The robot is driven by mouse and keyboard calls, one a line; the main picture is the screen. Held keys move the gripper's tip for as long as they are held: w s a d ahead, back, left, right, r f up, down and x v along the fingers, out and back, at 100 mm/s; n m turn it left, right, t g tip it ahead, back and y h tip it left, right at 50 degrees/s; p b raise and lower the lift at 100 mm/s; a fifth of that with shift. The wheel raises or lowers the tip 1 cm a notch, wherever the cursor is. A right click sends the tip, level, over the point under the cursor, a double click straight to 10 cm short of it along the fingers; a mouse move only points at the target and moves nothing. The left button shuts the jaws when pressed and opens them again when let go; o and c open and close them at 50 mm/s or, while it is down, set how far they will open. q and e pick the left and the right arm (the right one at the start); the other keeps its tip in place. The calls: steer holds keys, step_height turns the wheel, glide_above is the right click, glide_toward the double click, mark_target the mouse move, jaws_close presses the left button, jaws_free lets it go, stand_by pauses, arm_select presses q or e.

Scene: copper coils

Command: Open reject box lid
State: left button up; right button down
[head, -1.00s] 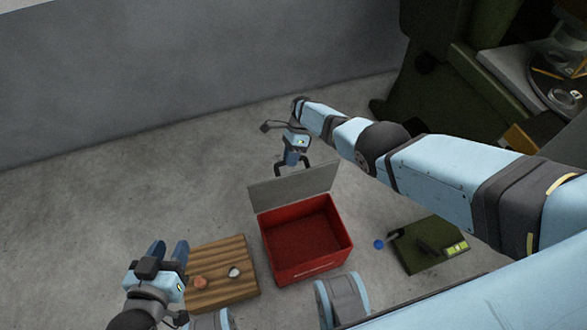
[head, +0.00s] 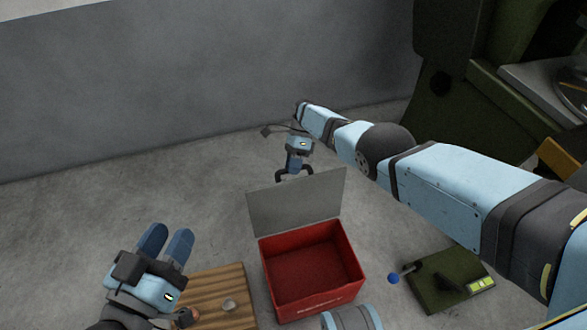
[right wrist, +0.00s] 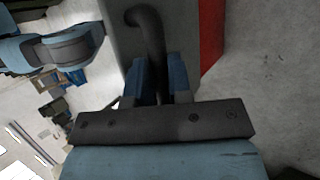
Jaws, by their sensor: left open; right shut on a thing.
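The red reject box (head: 315,298) stands on the floor in the head view, with its grey lid (head: 298,207) raised at the back. The inside of the box is open to view and looks empty. My right gripper (head: 294,168) is behind the lid's upper edge, shut on the dark lid handle (head: 281,172). In the right wrist view the curved handle (right wrist: 150,38) runs down between the blue fingers (right wrist: 162,85), with the grey lid behind it. My left gripper (head: 166,243) is open and empty, left of the box above the wooden board.
A wooden board (head: 222,285) with a small round piece (head: 229,305) lies left of the box. A blue ball (head: 393,278) and a dark green device (head: 445,280) lie to the right. A green machine stands at the upper right. Bare floor lies behind and left.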

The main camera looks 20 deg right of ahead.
steer(key=shift+s+f, duration=0.3)
steer(key=shift+f, duration=0.05)
steer(key=c, duration=1.1)
jaws_free()
steer(key=shift+w+f, duration=0.1)
steer(key=shift+o, duration=0.2)
steer(key=shift+w+r, duration=0.1)
steer(key=shift+r, duration=0.1)
arm_select(q)
steer(key=shift+w, duration=0.1)
steer(key=shift+f, duration=0.1)
arm_select(e)
steer(key=shift+w+r, duration=0.1)
arm_select(q)
steer(key=shift+w+a+f+m+h+b, duration=0.1)
steer(key=shift+w+a+f+m+b, duration=0.3)
steer(key=shift+b, duration=0.85)
steer(key=shift+w+a+f+m+h+b, duration=0.1)
steer(key=shift+w+f+m+b, duration=0.4)
steer(key=shift+m+b, duration=0.55)
steer(key=shift+w+a+f+m+h+b, duration=0.15)
steer(key=shift+w+f+m+b, duration=0.3)
steer(key=shift+b, duration=1)
arm_select(e)
steer(key=v, duration=1.3)
steer(key=shift+d+r, duration=0.15)
steer(key=shift+r, duration=0.1)
